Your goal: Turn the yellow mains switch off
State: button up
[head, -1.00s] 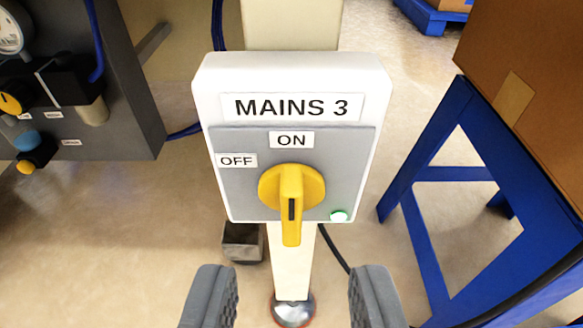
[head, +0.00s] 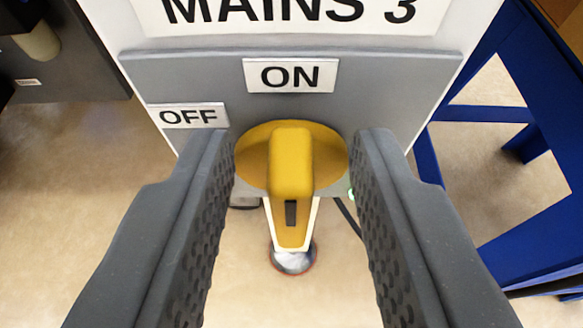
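The yellow mains switch (head: 291,165) is a round knob with a raised handle, on the grey face of the white MAINS 3 box (head: 300,20). The handle stands in line with the ON label (head: 291,75). The OFF label (head: 188,116) is up and to the left of the knob. My gripper (head: 295,150) is open, with one dark ribbed finger on each side of the knob. Gaps show between the fingers and the handle, and nothing is held. A green lamp (head: 351,193) is mostly hidden by the right finger.
A blue stand (head: 428,180) is close on the right. A dark grey panel (head: 70,60) is at the upper left. The post's round foot (head: 293,262) rests on the beige floor below the box. Floor shows clear at the left.

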jog(key=shift+r, duration=0.1)
grip_shut()
